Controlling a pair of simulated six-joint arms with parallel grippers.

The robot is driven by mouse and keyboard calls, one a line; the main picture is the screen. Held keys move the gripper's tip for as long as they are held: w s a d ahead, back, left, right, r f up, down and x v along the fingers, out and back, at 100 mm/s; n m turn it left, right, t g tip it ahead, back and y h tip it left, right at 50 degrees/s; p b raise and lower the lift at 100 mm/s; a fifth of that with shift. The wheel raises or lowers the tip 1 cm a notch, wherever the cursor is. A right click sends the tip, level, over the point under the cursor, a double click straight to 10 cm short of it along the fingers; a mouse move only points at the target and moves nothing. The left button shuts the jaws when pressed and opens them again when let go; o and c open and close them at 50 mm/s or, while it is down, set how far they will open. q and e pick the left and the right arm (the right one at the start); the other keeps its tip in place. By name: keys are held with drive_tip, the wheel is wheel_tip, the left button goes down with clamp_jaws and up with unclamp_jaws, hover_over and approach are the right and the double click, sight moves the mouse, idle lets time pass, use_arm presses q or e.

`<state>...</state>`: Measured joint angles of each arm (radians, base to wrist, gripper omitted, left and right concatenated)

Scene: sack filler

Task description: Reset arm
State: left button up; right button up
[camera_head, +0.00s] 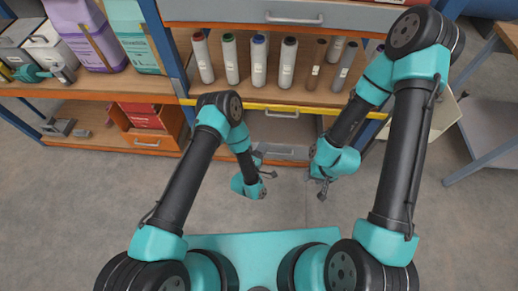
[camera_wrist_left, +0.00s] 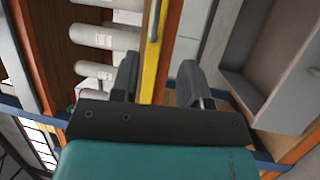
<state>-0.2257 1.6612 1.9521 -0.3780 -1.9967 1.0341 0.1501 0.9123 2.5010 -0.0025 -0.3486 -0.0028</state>
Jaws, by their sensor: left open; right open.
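My left gripper (camera_head: 266,166) is open and empty in front of the shelving, over the grey floor, in the head view. In the left wrist view its two dark fingers (camera_wrist_left: 158,80) stand apart with nothing gripped; a yellow shelf edge (camera_wrist_left: 152,65) shows beyond the gap. My right gripper (camera_head: 319,178) is to the right in the head view, open, with nothing visible in it. It is also in front of the shelving, apart from the left gripper.
Several capped tubes (camera_head: 258,62) stand on the wooden shelf (camera_head: 290,95) above a yellow edge. Purple (camera_head: 88,40) and teal (camera_head: 133,35) sacks stand at left. An orange bin (camera_head: 155,138) and drawers (camera_head: 285,130) sit below. A table (camera_head: 490,110) is at right; floor between is clear.

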use_arm(q)
drive_tip(key=shift+s, duration=0.1)
drive_tip(key=shift+a, duration=0.1)
idle(0.4)
drive_tip(key=a+m+g+y, duration=0.5)
drive_tip(key=a+g, duration=0.3)
drive_tip(key=a, duration=0.6)
drive_tip(key=s+a+r+m+g, duration=0.2)
drive_tip(key=s+a+r+g, duration=0.1)
drive_tip(key=s+a, duration=0.3)
drive_tip(key=s+a+r+m+g+y, duration=0.1)
drive_tip(key=s+a+g, duration=0.4)
drive_tip(key=s, duration=0.6)
wheel_tip(320, 180, up, 3)
drive_tip(key=shift+s+a+f+m+y, duration=0.15)
drive_tip(key=shift+a+m+y, duration=0.15)
drive_tip(key=shift+a+m, duration=0.5)
drive_tip(key=shift+a, duration=0.15)
